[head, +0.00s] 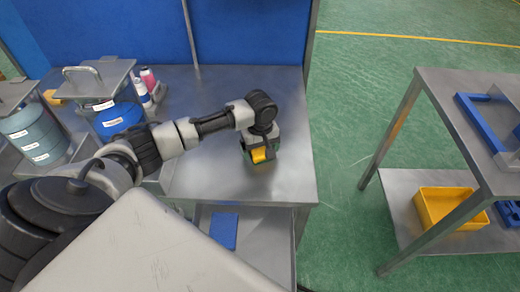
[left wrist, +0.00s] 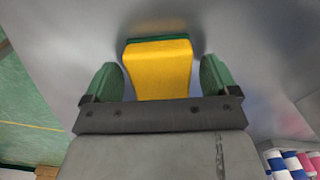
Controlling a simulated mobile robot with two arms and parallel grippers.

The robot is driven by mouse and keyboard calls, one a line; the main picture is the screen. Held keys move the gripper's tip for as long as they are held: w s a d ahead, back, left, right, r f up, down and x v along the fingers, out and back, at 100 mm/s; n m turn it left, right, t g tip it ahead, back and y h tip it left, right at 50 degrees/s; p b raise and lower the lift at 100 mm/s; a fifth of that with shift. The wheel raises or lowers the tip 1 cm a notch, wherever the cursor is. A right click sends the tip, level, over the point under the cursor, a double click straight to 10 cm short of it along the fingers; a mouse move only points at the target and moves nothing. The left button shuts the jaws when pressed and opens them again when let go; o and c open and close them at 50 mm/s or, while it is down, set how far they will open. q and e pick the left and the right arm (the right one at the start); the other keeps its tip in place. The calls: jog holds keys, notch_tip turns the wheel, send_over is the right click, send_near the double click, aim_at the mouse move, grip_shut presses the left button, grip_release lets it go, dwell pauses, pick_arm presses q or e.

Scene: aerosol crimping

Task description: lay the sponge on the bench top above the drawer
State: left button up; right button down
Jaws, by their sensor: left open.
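The sponge (left wrist: 158,72), yellow with a green layer, is between the two green fingers of my left gripper (left wrist: 160,80) in the left wrist view. Gaps show on both sides of it, so the fingers are open and apart from it. In the head view the sponge (head: 259,155) shows as a yellow patch under my left gripper (head: 260,148), on the bench top (head: 215,175) near its right front part. The gripper hides much of it. Below the bench's front edge is a grey tray-like surface (head: 255,250), which may be the open drawer. My right gripper is not in view.
Lidded containers with blue (head: 120,118) and grey-green (head: 35,135) contents and small bottles (head: 148,80) stand on the left of the bench. A blue panel (head: 250,35) closes the back. A separate table (head: 470,110) with a yellow bin (head: 445,207) below stands right.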

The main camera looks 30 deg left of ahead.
aim_at(260, 149)
pick_arm(q)
notch_tip(260, 149, up, 12)
dwell(0.4)
jog(key=shift+f, duration=0.15)
